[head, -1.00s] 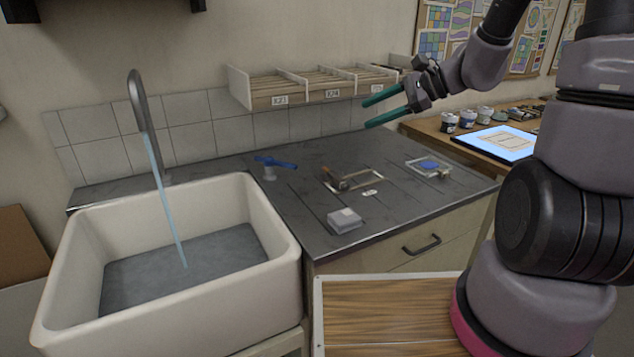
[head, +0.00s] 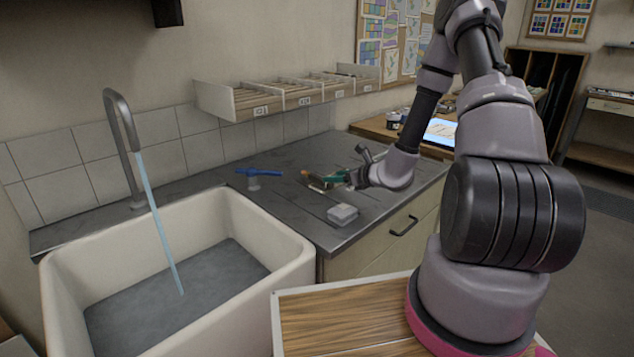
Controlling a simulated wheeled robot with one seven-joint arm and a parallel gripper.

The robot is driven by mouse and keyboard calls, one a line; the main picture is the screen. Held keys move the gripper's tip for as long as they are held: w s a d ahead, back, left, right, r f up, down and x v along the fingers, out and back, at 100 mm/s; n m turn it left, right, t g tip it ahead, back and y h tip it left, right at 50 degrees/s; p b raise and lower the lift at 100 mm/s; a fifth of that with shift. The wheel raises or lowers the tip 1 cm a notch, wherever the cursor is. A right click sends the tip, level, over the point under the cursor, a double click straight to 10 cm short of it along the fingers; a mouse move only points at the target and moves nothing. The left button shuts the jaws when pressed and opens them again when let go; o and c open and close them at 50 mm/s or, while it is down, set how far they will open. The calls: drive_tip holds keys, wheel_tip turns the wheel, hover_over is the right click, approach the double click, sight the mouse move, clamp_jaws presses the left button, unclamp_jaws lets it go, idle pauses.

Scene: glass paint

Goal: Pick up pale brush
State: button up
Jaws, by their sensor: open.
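A small tan and brown tool (head: 308,175) lies on a small frame on the dark counter; it may be the pale brush, but it is too small and too covered to tell. My gripper (head: 328,180), with teal fingers, is low over the counter at this frame, right beside the tool. Its fingers point left and are open. They overlap the tool in the picture, and I cannot tell whether they touch it. My wrist hides the right part of the frame.
A blue-handled item (head: 259,173) on a pale stand is left of my gripper. A light grey block (head: 342,214) lies in front. The sink (head: 215,210) with running water (head: 160,220) is at left. A divided wall rack (head: 300,94) hangs above the counter.

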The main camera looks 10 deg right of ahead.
sight(320, 178)
drive_tip(key=x, duration=0.7)
drive_tip(key=shift+s+a+f, duration=0.1)
drive_tip(key=shift+s+a, duration=0.05)
clamp_jaws()
